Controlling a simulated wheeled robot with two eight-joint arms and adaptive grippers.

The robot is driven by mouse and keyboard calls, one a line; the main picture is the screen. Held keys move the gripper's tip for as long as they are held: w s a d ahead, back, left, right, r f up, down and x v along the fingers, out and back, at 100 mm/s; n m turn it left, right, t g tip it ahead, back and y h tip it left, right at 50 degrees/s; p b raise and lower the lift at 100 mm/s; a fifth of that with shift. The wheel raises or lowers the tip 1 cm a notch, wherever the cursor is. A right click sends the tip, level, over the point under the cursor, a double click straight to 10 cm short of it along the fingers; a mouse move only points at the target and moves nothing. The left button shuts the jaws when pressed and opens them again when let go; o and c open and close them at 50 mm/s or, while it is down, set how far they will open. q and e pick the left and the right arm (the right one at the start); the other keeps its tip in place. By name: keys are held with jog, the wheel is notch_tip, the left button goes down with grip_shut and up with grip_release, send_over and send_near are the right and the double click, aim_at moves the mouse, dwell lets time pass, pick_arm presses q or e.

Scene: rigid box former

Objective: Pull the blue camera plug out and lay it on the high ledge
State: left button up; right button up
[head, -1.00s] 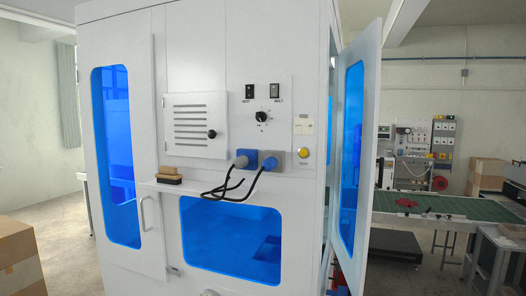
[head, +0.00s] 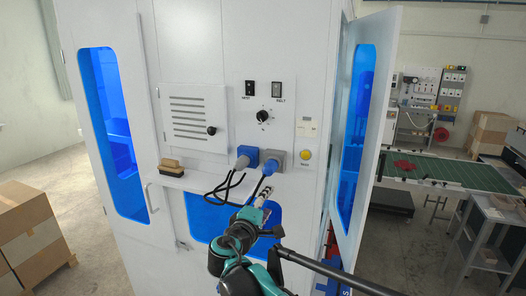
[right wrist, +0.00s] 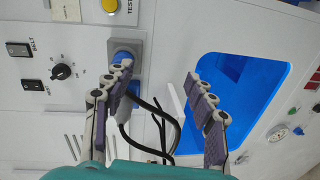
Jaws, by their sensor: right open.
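The blue camera plug (head: 269,168) sits in the right-hand grey socket (head: 276,156) on the white machine front, with a black cable below. In the right wrist view, the blue plug (right wrist: 122,58) is partly covered by one finger. My right gripper (head: 262,193) is open and empty, just below and in front of that plug. In the right wrist view, the plug lies at the left finger, not centred between the fingertips (right wrist: 158,76). My left gripper is out of view.
A grey plug (head: 241,163) sits in a blue socket to the left. A wooden brush (head: 171,168) lies on the ledge's left part; the ledge between it and the cables looks clear. The cabinet door (head: 368,120) stands open at right. Boxes (head: 32,225) stand at left.

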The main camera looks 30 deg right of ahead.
jog(key=n+t+p, duration=0.1)
jog(key=p, duration=0.1)
send_near(269, 169)
jog(key=w, duration=0.1)
jog(key=w+d+f, duration=0.1)
jog(key=w+d, duration=0.1)
jog(key=shift+f+h, duration=0.4)
pick_arm(q)
jog(key=r, duration=0.2)
jog(key=shift+w+r, duration=0.25)
jog(key=shift+r, duration=0.15)
jog(key=shift+f+b, duration=0.4)
jog(key=shift+b, duration=0.15)
pick_arm(e)
jog(key=shift+x, duration=4.45)
pick_arm(q)
jog(key=shift+f, duration=0.15)
pick_arm(e)
grip_shut()
jog(key=shift+a, duration=0.1)
